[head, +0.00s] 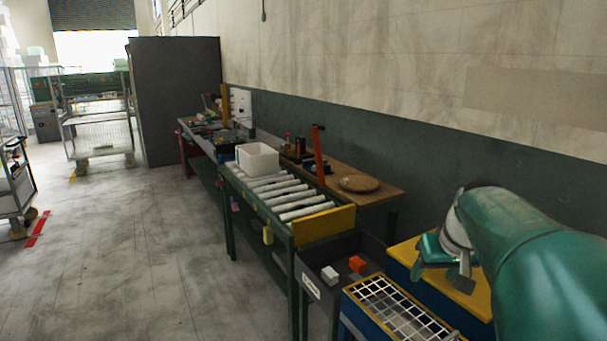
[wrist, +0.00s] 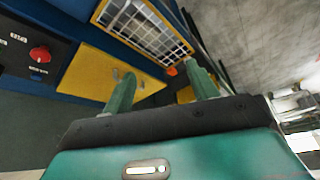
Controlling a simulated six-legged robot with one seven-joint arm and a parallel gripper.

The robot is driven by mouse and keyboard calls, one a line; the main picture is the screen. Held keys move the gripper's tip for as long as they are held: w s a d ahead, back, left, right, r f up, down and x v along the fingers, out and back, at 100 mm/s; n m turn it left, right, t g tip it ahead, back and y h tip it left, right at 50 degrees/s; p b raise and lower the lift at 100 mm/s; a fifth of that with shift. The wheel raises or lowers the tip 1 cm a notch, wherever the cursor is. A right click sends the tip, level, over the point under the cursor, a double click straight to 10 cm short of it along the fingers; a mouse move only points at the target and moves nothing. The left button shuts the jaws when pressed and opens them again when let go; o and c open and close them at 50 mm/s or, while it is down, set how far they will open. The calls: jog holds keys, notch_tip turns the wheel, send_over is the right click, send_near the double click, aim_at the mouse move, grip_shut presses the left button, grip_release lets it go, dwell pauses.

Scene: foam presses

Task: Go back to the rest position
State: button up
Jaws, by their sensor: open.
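My gripper (head: 441,277) is at the right in the head view, at the end of my green arm. It hangs over the yellow panel (head: 472,298) of a blue machine. In the wrist view, my gripper (wrist: 160,72) has two green fingers spread well apart, with nothing between them. It is open and empty. The yellow panel (wrist: 97,76) lies beyond the left finger. The white wire grid in a yellow frame (wrist: 140,32) lies ahead of the fingers and also shows in the head view (head: 399,312).
A dark bin (head: 315,258) holds an orange block (head: 357,264) and a white block (head: 329,275). A roller conveyor (head: 283,192) carries a white box (head: 257,160). A red button (wrist: 40,54) is on a dark panel. The floor at left (head: 150,255) is largely clear.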

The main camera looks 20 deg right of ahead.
jog(key=s+a+f+n, duration=0.1)
jog(key=s+a, duration=0.1)
jog(key=a, duration=0.7)
jog(key=s+a+f+n+y, duration=0.1)
jog(key=s+a+f, duration=0.1)
jog(key=a, duration=0.8)
jog(key=s+a+f+n+t, duration=0.1)
jog(key=s+a, duration=0.3)
jog(key=a, duration=0.5)
jog(key=shift+a+f+n, duration=0.2)
jog(key=shift+f+n, duration=0.4)
